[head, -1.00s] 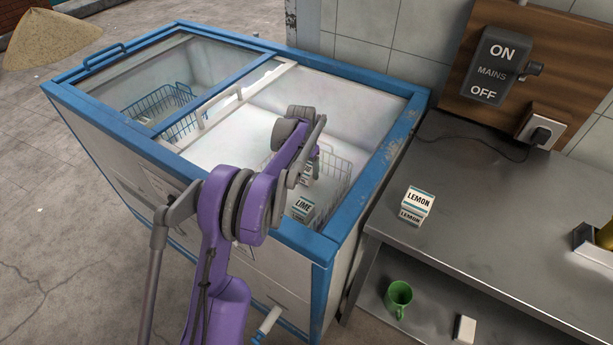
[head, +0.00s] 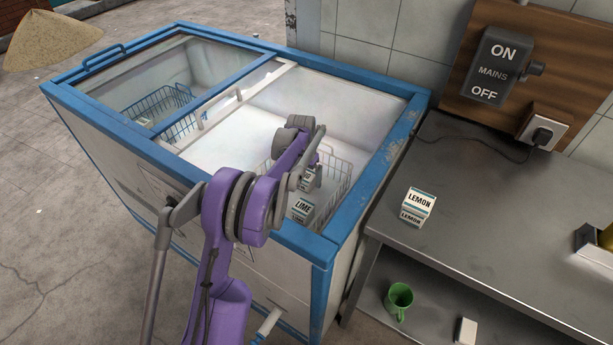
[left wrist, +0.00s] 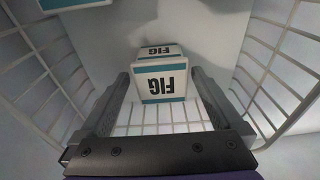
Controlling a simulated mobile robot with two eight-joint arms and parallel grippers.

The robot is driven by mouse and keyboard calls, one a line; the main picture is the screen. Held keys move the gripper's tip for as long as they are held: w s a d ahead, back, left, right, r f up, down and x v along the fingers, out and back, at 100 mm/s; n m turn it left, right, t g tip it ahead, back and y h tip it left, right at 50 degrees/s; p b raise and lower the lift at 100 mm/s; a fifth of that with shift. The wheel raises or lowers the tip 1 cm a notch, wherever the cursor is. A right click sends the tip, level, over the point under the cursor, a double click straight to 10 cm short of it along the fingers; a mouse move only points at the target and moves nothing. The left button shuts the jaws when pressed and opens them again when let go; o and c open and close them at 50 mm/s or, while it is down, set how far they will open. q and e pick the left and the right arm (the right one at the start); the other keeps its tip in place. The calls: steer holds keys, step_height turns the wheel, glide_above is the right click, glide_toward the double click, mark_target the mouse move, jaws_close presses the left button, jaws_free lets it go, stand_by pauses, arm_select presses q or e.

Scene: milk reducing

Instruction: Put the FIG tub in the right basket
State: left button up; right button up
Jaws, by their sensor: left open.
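The FIG tub (left wrist: 160,84) is white with teal bands and black lettering. In the left wrist view it stands between the two fingers of my left gripper (left wrist: 160,78), which is open, with a finger on each side. White wire basket walls (left wrist: 268,88) rise left and right of it. In the head view, this right basket (head: 340,178) is in the right part of the chest freezer, and my left gripper (head: 313,172) reaches down into it. My arm hides much of the tub there. I cannot tell whether the fingers touch it. My right gripper is not in view.
A LIME tub (head: 302,208) is near the right basket's front. A blue wire basket (head: 160,104) is in the freezer's left part. The freezer's blue rim (head: 385,165) surrounds the opening. A LEMON tub (head: 418,203) stands on the metal counter (head: 480,215); a green mug (head: 398,297) is below.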

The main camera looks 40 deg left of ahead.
mark_target(304, 178)
arm_select(q)
step_height(304, 178, up, 12)
steer(key=s+p, duration=0.1)
steer(key=p, duration=0.1)
steer(key=shift+s, duration=0.25)
steer(key=shift+d, duration=0.1)
